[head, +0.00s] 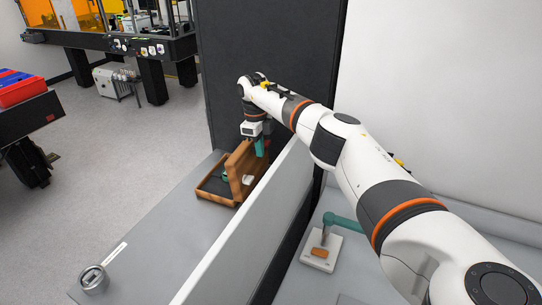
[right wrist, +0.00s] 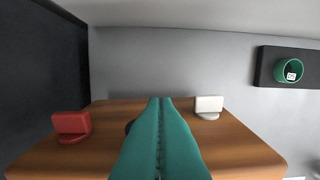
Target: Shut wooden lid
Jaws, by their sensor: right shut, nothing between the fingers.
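The wooden box (head: 213,195) sits on the grey bench with its dark inside showing. Its wooden lid (head: 243,168) stands raised, steeply tilted, on the right side of the box. My right gripper (head: 262,147) has teal fingers, held shut and empty, close by the lid's upper right side. In the right wrist view the shut fingers (right wrist: 160,105) reach over a brown wooden surface (right wrist: 235,145), which looks like part of the lid; contact cannot be told. A red block (right wrist: 72,127) and a white block (right wrist: 209,107) are on that surface. My left gripper is out of view.
A pale partition (head: 235,245) runs along the right of the bench. A round metal piece (head: 93,279) stands at the bench's near left. Beyond the partition is a white device (head: 321,250). A green ring on a dark base (right wrist: 288,70) shows in the wrist view.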

